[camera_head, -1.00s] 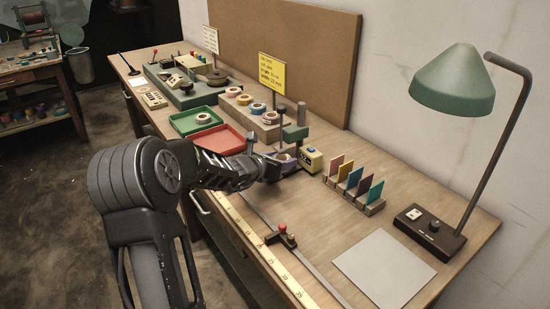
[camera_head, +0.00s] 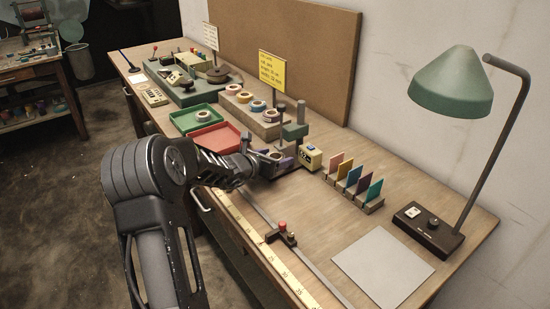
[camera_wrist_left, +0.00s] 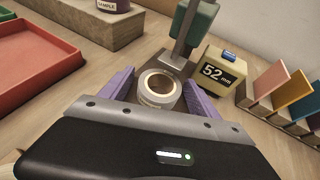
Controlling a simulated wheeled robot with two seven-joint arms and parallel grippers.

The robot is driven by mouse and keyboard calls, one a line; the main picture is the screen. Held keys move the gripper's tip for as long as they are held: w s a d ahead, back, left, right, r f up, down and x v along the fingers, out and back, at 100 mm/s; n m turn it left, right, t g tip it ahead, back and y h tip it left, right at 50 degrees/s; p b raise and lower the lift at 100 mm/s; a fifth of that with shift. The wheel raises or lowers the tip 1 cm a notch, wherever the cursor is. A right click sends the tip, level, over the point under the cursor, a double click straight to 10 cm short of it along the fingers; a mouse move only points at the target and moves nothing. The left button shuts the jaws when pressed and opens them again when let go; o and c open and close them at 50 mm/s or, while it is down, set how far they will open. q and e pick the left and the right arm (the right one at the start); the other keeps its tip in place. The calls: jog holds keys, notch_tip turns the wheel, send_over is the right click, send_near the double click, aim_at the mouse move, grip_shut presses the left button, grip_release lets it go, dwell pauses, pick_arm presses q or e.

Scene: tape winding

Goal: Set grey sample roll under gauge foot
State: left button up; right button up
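The grey sample roll (camera_wrist_left: 160,87), a pale ring with a brown core, sits between the purple fingers of my left gripper (camera_wrist_left: 158,84) in the left wrist view. It is close in front of the thickness gauge (camera_wrist_left: 193,28), which has a green head and a grey metal part below it. Whether the roll is beneath the foot is not clear. Both fingers flank the roll closely; I cannot tell whether they press on it. In the head view my left gripper (camera_head: 276,161) is at the gauge (camera_head: 294,131). My right gripper is out of view.
A yellow display box (camera_wrist_left: 218,72) reading 52 mm stands right of the gauge. Colored cards (camera_head: 350,180) stand beyond it. A red tray (camera_head: 216,136) and a roll block (camera_head: 250,114) are to the left. A stop (camera_head: 282,232) sits on the front rail.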

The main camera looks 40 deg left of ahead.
pick_arm(q)
jog(key=shift+r, duration=0.1)
jog(key=shift+r+p, duration=0.2)
jog(key=shift+p, duration=0.15)
jog(key=v, duration=1.2)
jog(key=shift+f, duration=0.15)
dwell(1.0)
